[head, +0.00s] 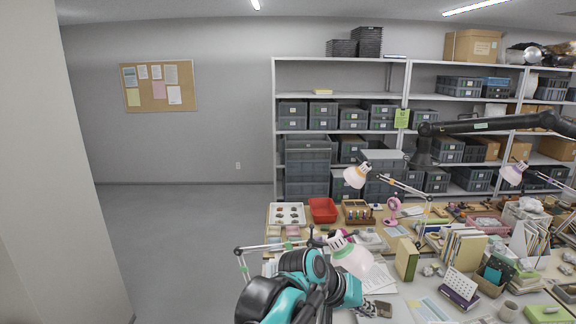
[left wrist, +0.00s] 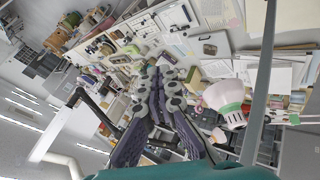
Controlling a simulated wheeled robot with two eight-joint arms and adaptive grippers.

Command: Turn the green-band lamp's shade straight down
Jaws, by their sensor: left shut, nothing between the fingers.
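The green-band lamp's shade (head: 352,260) is pale pinkish white with a green band near its narrow top. It tilts in the head view, with its wide end toward the lower right. Its thin jointed arm (head: 280,246) comes in from the left. In the left wrist view the shade (left wrist: 222,94) is right of my fingers, with a visible gap. My left gripper (head: 367,309) is low in the head view, below the shade and partly hidden by my teal arm. Its fingers (left wrist: 160,75) are shut and empty in the left wrist view. My right gripper is not in view.
A green book (head: 406,259) stands right of the shade. A white tray (head: 288,206) and red bin (head: 322,203) lie behind. Open floor (head: 180,240) is at left.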

